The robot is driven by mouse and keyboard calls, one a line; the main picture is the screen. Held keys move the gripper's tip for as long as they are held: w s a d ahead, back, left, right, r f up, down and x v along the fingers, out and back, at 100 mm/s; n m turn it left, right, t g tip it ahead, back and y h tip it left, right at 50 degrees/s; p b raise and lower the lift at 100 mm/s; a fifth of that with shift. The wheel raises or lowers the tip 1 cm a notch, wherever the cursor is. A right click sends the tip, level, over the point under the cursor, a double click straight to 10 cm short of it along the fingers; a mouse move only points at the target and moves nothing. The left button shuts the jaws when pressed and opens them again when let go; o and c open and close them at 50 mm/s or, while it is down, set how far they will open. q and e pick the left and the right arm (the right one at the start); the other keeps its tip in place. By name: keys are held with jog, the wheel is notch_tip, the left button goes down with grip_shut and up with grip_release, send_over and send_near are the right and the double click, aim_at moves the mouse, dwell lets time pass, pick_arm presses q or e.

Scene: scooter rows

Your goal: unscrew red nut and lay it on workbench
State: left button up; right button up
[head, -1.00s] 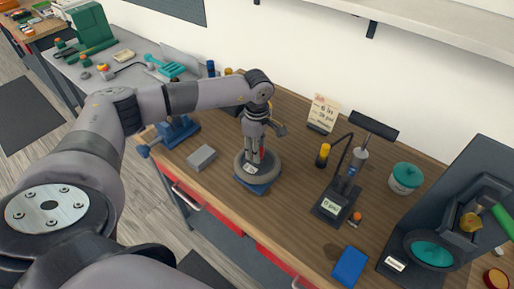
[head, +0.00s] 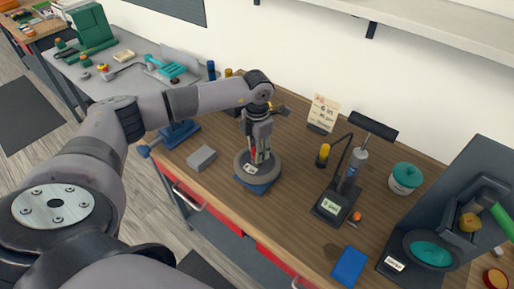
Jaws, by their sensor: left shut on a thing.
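The red nut (head: 253,153) shows as a small patch of red between the fingers of my left gripper (head: 257,157). The gripper points down over a grey wheel (head: 244,178) and is shut on the nut. The wheel lies flat on a blue stand (head: 256,189) on the wooden workbench (head: 215,186). The fingers hide most of the nut, and I cannot tell whether it is still on its thread. My right gripper is out of view.
A grey block (head: 202,158) and a blue vise (head: 177,133) are left of the wheel. A black stand with a display (head: 331,206) and a blue box (head: 349,266) are to the right. Bare wood lies between the wheel and that stand.

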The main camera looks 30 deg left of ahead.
pick_arm(q)
jog(key=n, duration=0.4)
jog(key=shift+n, duration=0.4)
jog(key=n+p, duration=0.1)
jog(key=n, duration=0.3)
jog(key=shift+n, duration=0.3)
jog(key=shift+a, duration=0.1)
jog(key=o, duration=1.2)
notch_tip(320, 180, up, 12)
